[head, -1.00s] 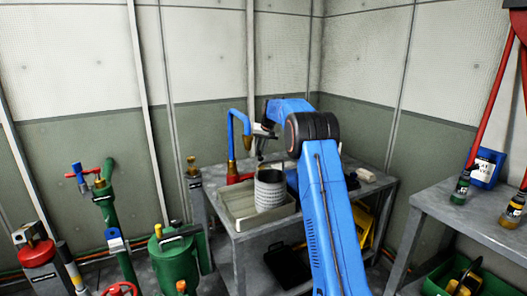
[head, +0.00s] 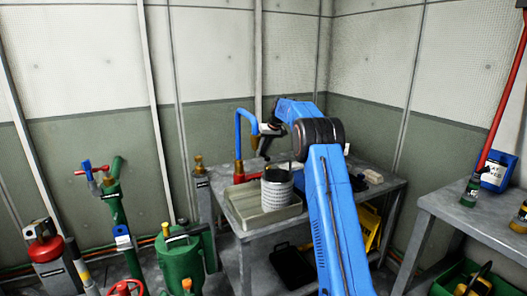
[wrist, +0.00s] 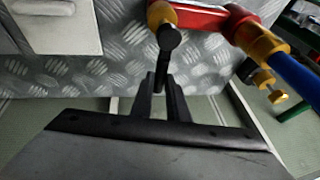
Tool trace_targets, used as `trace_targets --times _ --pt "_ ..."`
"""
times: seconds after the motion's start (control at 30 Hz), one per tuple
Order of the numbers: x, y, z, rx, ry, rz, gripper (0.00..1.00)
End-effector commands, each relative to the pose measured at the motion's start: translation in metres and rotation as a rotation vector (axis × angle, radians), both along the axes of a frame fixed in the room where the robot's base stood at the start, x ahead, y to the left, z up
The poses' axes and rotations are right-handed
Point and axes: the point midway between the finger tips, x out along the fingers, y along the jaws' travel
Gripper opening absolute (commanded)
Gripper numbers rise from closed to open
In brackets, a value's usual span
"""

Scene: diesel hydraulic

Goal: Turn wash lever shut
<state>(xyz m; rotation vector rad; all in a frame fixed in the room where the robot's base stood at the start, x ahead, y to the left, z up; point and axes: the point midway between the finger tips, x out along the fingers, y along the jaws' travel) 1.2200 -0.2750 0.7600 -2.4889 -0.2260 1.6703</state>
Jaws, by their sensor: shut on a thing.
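The wash lever (wrist: 168,45) is a dark handle with a rounded top, hanging from a red fitting (wrist: 195,17) with brass ends in the wrist view. My gripper (wrist: 162,80) is shut on the lever's lower end, which sits between its two dark fingers. In the head view the blue bent pipe (head: 238,130) with a brass nozzle rises from the red fitting (head: 238,178) at the back of the bench. My gripper is just right of this pipe there, and the lever is too small to make out.
A green tank (head: 183,255) and green pipework (head: 120,205) stand to the left. Another bench (head: 450,205) with bottles is at the right.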

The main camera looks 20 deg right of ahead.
Motion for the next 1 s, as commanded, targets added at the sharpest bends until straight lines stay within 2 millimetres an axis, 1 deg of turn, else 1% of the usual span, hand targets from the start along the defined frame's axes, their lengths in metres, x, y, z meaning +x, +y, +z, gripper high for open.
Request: trace_targets --times 0.17,0.2,0.23,0.27,0.53,0.67,0.77,1.0 --pt "-0.001 0.001 -0.001 0.001 0.004 0.001 0.00" --pt "-0.001 0.001 -0.001 0.001 0.004 0.001 0.24" --pt "-0.001 0.001 -0.001 0.001 0.003 0.001 0.31" --pt "-0.001 0.001 -0.001 0.001 0.003 0.001 0.33" --pt "0.000 0.000 0.000 0.000 0.002 0.000 0.33" --pt "-0.003 -0.001 0.006 0.000 0.001 0.000 0.33" --pt "-0.007 -0.004 0.017 -0.001 -0.001 -0.001 0.33" --pt "-0.024 -0.013 0.059 -0.001 -0.001 -0.001 0.33"
